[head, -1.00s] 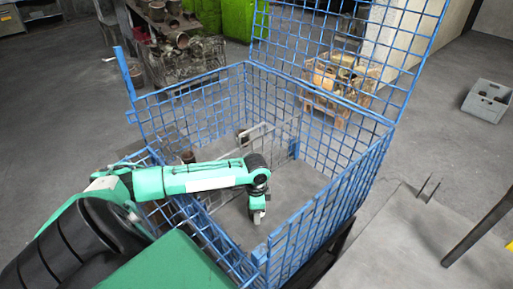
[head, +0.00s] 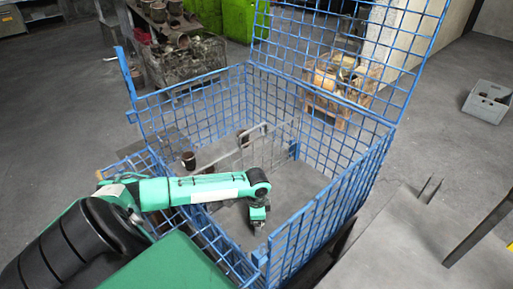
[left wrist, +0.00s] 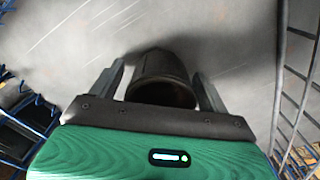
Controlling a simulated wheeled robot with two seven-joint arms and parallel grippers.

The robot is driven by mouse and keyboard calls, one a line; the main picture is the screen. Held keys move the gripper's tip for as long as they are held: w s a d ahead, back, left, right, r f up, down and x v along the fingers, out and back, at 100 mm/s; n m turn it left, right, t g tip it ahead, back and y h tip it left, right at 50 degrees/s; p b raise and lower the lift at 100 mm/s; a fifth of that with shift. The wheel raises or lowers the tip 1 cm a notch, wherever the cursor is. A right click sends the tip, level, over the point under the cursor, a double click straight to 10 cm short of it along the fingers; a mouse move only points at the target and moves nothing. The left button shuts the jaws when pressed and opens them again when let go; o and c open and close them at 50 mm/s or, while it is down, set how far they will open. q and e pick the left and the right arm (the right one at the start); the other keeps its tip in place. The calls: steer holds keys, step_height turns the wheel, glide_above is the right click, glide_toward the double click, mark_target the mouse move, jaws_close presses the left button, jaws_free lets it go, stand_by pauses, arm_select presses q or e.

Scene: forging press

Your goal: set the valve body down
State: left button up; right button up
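The valve body (left wrist: 162,78) is a dark, round, hollow piece in the left wrist view. It sits between the two fingers of my left gripper (left wrist: 160,72), which is shut on it, though the contact is hard to see. In the head view my left gripper (head: 258,226) points down inside the blue wire crate (head: 313,217), low over its grey floor near the front side. The valve body is too small and dark there to make out clearly. My right gripper is not in view.
The crate's mesh walls surround the left gripper, with a tall mesh panel (head: 345,50) behind. A brown cup-like part (head: 189,160) is near the crate's left corner. A grey divider (head: 250,146) crosses the crate. A grey bin (head: 488,101) stands far right.

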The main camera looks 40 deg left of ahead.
arm_select(q)
step_height(320, 180, up, 12)
steer(key=shift+r+p, duration=0.15)
steer(key=shift+p, duration=0.15)
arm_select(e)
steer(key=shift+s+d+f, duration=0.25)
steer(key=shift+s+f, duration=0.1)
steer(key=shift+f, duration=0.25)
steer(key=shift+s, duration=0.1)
